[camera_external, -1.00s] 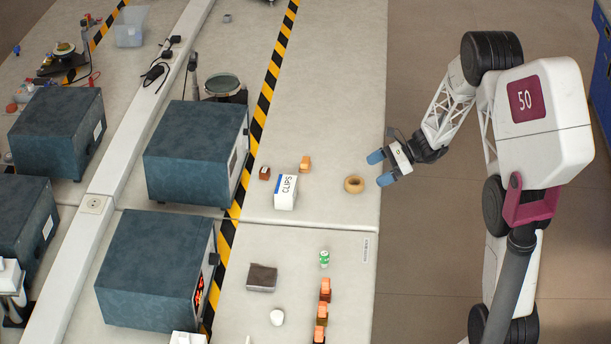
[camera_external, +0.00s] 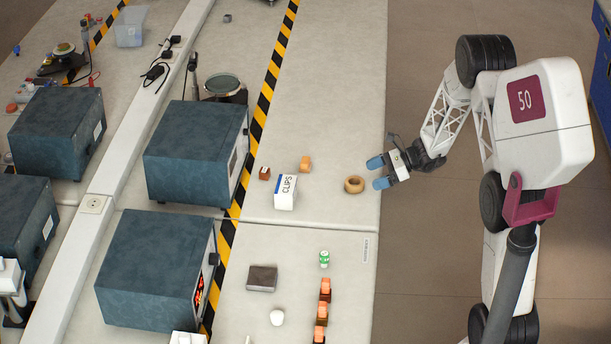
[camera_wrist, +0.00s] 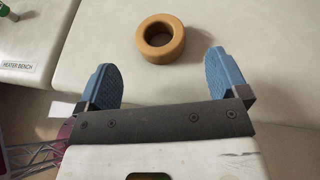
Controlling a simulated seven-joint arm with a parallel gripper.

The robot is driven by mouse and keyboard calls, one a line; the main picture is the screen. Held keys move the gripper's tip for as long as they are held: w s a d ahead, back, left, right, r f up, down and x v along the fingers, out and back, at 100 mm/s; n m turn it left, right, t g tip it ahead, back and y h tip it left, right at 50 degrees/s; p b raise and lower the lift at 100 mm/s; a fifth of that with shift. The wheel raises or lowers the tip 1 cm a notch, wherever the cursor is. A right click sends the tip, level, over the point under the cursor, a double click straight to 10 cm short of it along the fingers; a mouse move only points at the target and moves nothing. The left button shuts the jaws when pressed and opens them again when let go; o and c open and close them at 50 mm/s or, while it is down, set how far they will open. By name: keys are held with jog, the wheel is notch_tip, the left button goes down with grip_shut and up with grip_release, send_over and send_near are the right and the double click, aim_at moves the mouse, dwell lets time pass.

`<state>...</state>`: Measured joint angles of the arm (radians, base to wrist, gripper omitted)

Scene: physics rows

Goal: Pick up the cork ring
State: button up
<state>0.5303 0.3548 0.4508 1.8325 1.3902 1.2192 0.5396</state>
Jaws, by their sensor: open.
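The cork ring (camera_external: 354,184) is a tan ring lying flat on the light bench top near its right edge. My gripper (camera_external: 378,173) has blue finger pads and points left toward the ring at the bench edge. In the wrist view my gripper (camera_wrist: 161,76) is open, with nothing between its fingers. The ring is apart from both fingers and fully visible.
A green-and-white can (camera_external: 324,259) and several orange blocks stand nearer the front. Large dark boxes (camera_external: 196,152) stand left of the striped tape. The bench around the ring is clear.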

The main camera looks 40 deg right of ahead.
aim_at(358, 180)
jog(key=shift+w+a+f, duration=0.15)
jog(key=shift+a, duration=0.1)
jog(key=shift+a, duration=0.1)
jog(key=shift+x, duration=2.55)
jog(key=c, duration=1)
